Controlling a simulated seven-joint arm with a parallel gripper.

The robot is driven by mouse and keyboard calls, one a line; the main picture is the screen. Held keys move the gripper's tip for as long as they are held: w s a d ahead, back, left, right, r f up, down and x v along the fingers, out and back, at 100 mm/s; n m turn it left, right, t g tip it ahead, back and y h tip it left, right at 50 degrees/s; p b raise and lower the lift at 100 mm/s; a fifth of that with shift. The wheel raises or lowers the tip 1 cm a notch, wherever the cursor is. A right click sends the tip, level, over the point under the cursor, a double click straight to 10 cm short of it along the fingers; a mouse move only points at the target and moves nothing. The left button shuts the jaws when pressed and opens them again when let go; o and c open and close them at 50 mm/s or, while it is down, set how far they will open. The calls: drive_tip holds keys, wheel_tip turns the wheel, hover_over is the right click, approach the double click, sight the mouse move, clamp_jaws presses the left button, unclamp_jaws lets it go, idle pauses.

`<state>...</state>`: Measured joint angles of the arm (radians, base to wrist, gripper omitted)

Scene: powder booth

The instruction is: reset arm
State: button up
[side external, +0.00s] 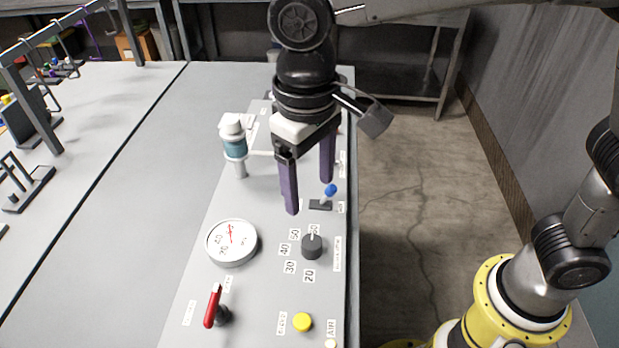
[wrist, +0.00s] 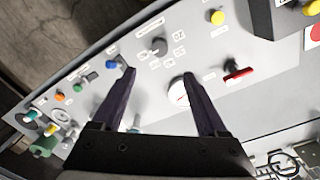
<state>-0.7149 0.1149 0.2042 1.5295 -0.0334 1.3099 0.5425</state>
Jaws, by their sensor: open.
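My gripper (side external: 308,188) hangs above the control panel (side external: 190,290) with its two purple fingers apart and nothing between them. In the side view it is over the panel's middle, near the blue-tipped toggle (side external: 330,190) and behind the black dial knob (side external: 312,246). In the wrist view my gripper (wrist: 158,80) shows both fingers spread, with the white gauge (wrist: 178,92) partly hidden by the right finger. The blue toggle (wrist: 112,64) is near the left fingertip.
A white and teal cylinder (side external: 235,146) stands on the panel left of my gripper. A red lever (side external: 212,306), a round gauge (side external: 231,242) and a yellow button (side external: 303,322) are nearer the front. The grey table (side external: 120,160) beside the panel is mostly clear.

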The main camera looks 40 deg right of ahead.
drive_tip(key=s+d+r+m+t+y, duration=0.15)
drive_tip(key=d+r, duration=0.25)
drive_tip(key=d, duration=0.4)
drive_tip(key=s+d+r+m+t+h, duration=0.1)
drive_tip(key=d+r+m, duration=0.15)
drive_tip(key=d, duration=0.65)
drive_tip(key=s+d+f+n+t, duration=0.1)
drive_tip(key=s+d+f, duration=0.2)
drive_tip(key=s+d, duration=0.1)
drive_tip(key=s+d+f+n+t, duration=0.1)
drive_tip(key=s+d+f+t, duration=0.1)
drive_tip(key=s+d+f, duration=0.2)
drive_tip(key=s, duration=0.3)
idle(0.4)
